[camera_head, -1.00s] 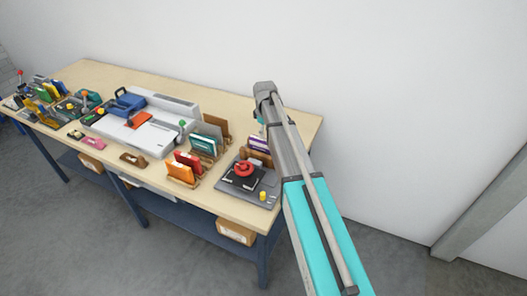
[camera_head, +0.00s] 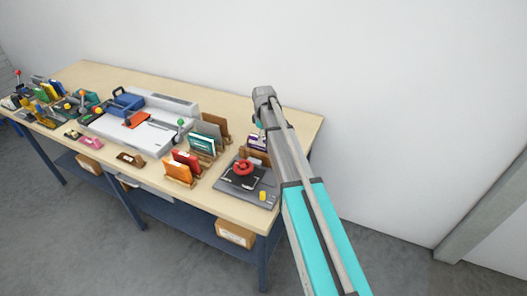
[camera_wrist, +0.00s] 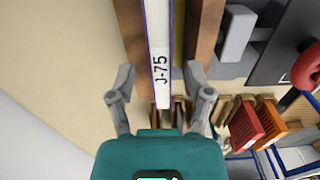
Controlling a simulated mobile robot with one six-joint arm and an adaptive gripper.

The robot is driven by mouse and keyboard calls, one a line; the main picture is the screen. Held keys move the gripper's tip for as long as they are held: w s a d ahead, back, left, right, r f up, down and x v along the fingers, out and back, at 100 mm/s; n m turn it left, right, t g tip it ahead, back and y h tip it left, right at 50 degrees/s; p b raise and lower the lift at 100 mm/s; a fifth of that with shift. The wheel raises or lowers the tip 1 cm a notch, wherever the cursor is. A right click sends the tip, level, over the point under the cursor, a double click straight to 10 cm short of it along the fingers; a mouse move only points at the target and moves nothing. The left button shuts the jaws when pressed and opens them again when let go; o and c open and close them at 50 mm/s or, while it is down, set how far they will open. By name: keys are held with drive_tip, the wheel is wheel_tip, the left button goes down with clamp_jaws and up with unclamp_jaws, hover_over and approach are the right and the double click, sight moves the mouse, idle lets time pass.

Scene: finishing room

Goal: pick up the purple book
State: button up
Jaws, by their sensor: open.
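The purple book (camera_head: 257,142) stands in a wooden holder at the right end of the bench, partly hidden by my arm. In the wrist view the book (camera_wrist: 159,30) shows its pale spine, marked J-75, with thin purple edges. Brown wooden holder sides (camera_wrist: 205,30) rise to its left and right. My gripper (camera_wrist: 160,82) is open, with one finger on each side of the spine's lower end. I see a gap on both sides; whether the fingers are level with the book I cannot tell. In the head view my arm hides most of the gripper.
A grey machine with a red knob (camera_head: 243,168) stands just in front of the book. Teal (camera_head: 201,145), red (camera_head: 187,161) and orange (camera_head: 178,173) books stand in holders to the left. The bench (camera_head: 290,112) is bare behind, against the wall.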

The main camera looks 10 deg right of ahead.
drive_tip(key=shift+f+b, duration=0.7)
drive_tip(key=shift+f, duration=0.25)
clamp_jaws()
